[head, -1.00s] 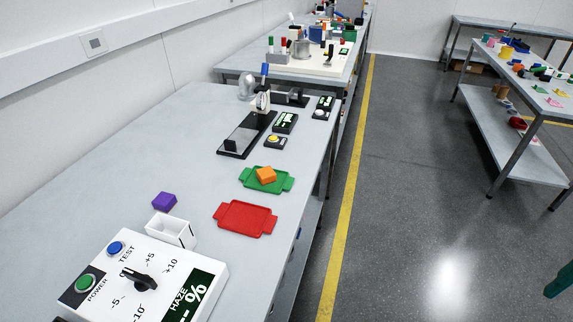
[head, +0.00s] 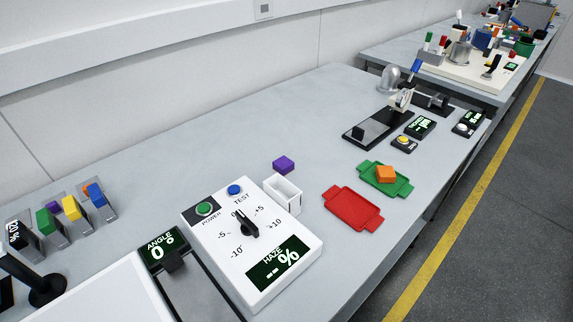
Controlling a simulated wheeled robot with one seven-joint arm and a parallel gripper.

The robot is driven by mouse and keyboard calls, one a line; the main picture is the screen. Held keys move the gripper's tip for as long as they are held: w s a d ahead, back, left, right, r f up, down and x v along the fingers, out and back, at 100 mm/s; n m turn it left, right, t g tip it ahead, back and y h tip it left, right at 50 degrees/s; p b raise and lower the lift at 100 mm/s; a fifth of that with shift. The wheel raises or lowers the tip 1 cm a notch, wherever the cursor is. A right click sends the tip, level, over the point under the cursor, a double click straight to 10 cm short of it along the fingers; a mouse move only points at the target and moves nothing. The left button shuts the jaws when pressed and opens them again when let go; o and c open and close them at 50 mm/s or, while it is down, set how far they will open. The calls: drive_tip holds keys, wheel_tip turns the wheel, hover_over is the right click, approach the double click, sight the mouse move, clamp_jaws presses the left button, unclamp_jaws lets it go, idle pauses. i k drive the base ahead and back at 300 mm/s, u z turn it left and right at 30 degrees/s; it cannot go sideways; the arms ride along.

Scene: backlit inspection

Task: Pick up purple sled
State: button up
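A small purple block (head: 283,165) lies on the grey bench in the head view, just behind an open white box (head: 283,194). A second purple piece (head: 53,207) shows partly at the far left, behind upright coloured pieces with grey metal parts. These include a green piece (head: 45,221), a yellow piece (head: 71,208) and a blue piece (head: 96,195). Which purple thing is the sled I cannot tell for sure. My gripper is not in view.
A white haze meter (head: 222,254) with knob and buttons stands in front of the white box. A red tray (head: 352,209) and a green tray (head: 402,187) with an orange block (head: 386,174) lie to the right. An angle display (head: 160,251) stands at left.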

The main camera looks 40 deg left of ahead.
sight(283, 166)
drive_tip(key=k, duration=1)
drive_tip(key=z, duration=0.4)
drive_tip(key=i, duration=0.9)
drive_tip(key=u, duration=1.95)
